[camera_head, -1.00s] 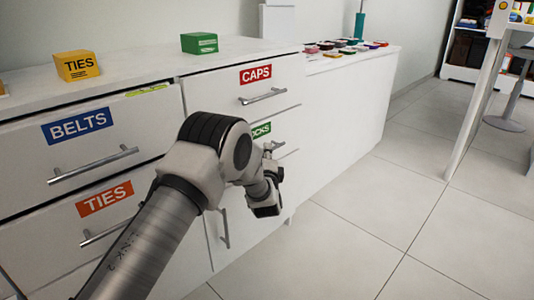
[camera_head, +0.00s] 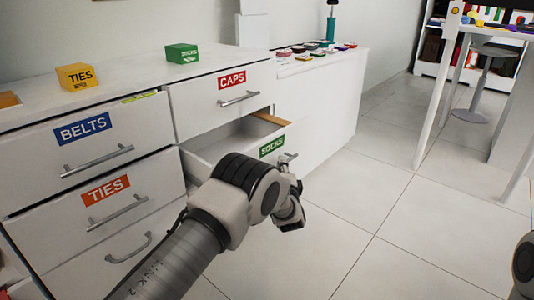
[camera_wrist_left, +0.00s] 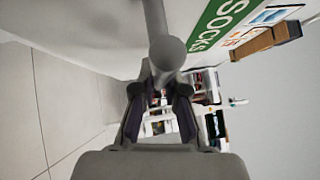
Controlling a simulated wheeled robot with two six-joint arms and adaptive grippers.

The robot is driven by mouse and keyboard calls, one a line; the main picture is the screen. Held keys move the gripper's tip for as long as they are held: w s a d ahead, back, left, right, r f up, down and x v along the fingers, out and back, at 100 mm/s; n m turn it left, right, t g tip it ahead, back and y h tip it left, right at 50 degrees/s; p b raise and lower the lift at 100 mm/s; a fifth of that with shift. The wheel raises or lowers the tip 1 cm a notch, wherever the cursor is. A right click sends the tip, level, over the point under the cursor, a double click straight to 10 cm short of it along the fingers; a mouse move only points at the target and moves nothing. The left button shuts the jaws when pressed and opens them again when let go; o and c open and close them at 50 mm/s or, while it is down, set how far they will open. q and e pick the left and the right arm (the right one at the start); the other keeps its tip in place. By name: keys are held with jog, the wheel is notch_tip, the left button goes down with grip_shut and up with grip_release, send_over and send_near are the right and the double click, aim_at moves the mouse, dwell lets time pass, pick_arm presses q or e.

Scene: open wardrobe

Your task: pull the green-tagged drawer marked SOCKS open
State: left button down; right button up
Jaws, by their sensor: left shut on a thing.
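The SOCKS drawer stands pulled out below the CAPS drawer, with its green SOCKS tag (camera_head: 272,146) on the front and its open inside (camera_head: 222,140) showing. Its metal handle (camera_wrist_left: 167,50) crosses the top middle of the left wrist view, beside the green tag (camera_wrist_left: 218,22). My left gripper (camera_wrist_left: 160,88) is shut on this handle. In the head view my left gripper (camera_head: 289,166) is at the drawer front, and my forearm hides the lower part of the drawer. My right gripper is not in view.
The CAPS drawer (camera_head: 205,105), BELTS drawer (camera_head: 130,122) and TIES drawer (camera_head: 160,185) are shut. A green box (camera_head: 182,54) and a yellow TIES box (camera_head: 76,77) stand on top. Open tiled floor (camera_head: 340,235) lies to the right. A white table leg (camera_head: 437,95) stands farther off.

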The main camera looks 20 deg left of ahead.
pick_arm(q)
jog(key=s+d+p, duration=0.2)
jog(key=s+d, duration=0.1)
jog(key=d, duration=0.5)
jog(key=shift+d, duration=0.15)
jog(key=shift+f, duration=0.1)
jog(key=c, duration=1.2)
grip_release()
